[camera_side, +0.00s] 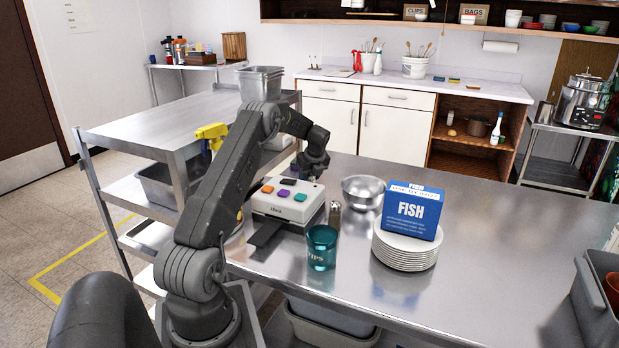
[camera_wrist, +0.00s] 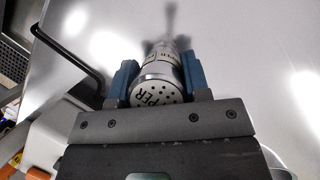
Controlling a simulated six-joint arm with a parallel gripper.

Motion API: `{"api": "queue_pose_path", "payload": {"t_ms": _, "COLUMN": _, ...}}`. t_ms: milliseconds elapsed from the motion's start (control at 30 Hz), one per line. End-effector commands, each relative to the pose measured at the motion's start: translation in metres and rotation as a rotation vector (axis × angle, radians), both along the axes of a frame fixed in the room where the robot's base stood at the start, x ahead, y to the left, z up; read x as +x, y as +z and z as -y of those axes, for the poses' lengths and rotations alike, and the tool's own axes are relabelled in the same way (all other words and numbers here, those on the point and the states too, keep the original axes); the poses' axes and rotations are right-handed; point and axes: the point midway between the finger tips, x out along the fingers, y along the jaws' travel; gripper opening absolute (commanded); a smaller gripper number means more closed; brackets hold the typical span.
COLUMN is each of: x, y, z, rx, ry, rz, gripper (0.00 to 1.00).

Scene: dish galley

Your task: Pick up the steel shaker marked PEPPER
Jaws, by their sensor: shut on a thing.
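The steel shaker marked PEPPER (camera_wrist: 158,75) is between my gripper's blue fingers (camera_wrist: 160,82) in the wrist view. Its perforated lid faces the camera, with part of the word PEPPER readable on it, and a light label shows on its side. My gripper is shut on the shaker, with a finger on each side. In the side view my gripper (camera_side: 314,168) is just behind the white machine with coloured buttons (camera_side: 286,205). The held shaker cannot be made out there. Whether its base touches the counter I cannot tell.
Another small shaker (camera_side: 334,216) stands right of the machine, its label unreadable. A teal cup (camera_side: 321,250), a steel bowl (camera_side: 362,191), stacked plates (camera_side: 404,254) and a blue FISH box (camera_side: 411,211) are close by.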

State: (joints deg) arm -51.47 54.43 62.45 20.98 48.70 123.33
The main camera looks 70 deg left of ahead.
Motion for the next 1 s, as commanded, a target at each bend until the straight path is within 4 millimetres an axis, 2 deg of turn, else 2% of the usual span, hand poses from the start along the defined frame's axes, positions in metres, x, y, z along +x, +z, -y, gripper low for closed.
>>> {"api": "queue_pose_path", "payload": {"t_ms": 267, "x": 0.000, "y": 0.012, "z": -0.001, "rx": 0.002, "ry": 0.000, "rz": 0.002, "gripper": 0.18}}
{"api": "queue_pose_path", "payload": {"t_ms": 467, "x": 0.001, "y": 0.044, "z": -0.001, "rx": 0.004, "ry": 0.001, "rz": 0.004, "gripper": 0.18}}
{"api": "queue_pose_path", "payload": {"t_ms": 800, "x": -0.076, "y": 0.087, "z": -0.011, "rx": 0.003, "ry": 0.005, "rz": 0.003, "gripper": 0.18}}
{"api": "queue_pose_path", "payload": {"t_ms": 1000, "x": -0.104, "y": 0.104, "z": -0.014, "rx": 0.002, "ry": 0.003, "rz": 0.001, "gripper": 0.18}}
